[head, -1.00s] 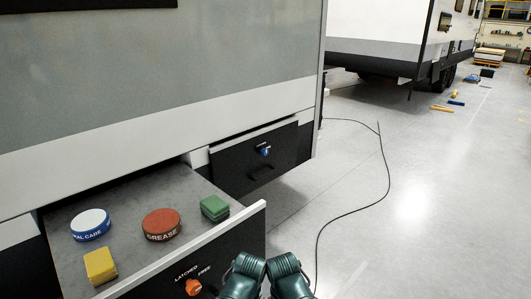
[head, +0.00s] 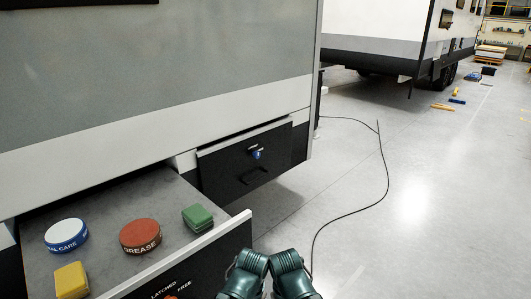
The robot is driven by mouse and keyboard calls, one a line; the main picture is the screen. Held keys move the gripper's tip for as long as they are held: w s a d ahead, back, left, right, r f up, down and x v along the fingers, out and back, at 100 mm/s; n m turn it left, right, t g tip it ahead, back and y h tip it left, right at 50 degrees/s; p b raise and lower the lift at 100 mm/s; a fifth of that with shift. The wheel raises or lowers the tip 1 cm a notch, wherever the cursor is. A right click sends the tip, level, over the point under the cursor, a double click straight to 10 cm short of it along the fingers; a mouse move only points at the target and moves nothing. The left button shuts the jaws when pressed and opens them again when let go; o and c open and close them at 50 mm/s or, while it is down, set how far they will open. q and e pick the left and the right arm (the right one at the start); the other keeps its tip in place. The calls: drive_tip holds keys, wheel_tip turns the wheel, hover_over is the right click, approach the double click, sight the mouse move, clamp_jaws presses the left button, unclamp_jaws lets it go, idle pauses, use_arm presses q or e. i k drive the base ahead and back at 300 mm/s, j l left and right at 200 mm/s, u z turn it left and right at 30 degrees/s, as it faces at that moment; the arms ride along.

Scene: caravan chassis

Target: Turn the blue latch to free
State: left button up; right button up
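The blue latch (head: 257,154) is on the black front of the drawer (head: 230,170) under the caravan, near the middle of the head view. Small lettering above it is too small to read. A black handle (head: 254,175) is below it. That drawer looks closed. Two dark green arm links of mine show at the bottom edge, well short of the latch. Neither gripper's fingers are in view.
A nearer drawer stands open at lower left, its white front edge (head: 190,255) jutting out. It holds a blue-white tin (head: 66,235), a red grease tin (head: 140,236), a green block (head: 198,217) and a yellow block (head: 72,280). A black cable (head: 352,208) crosses the floor.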

sight(257, 154)
drive_tip(key=i+l, duration=0.75)
drive_tip(key=i+l+z, duration=0.15)
drive_tip(key=i+l, duration=0.6)
drive_tip(key=i, duration=0.2)
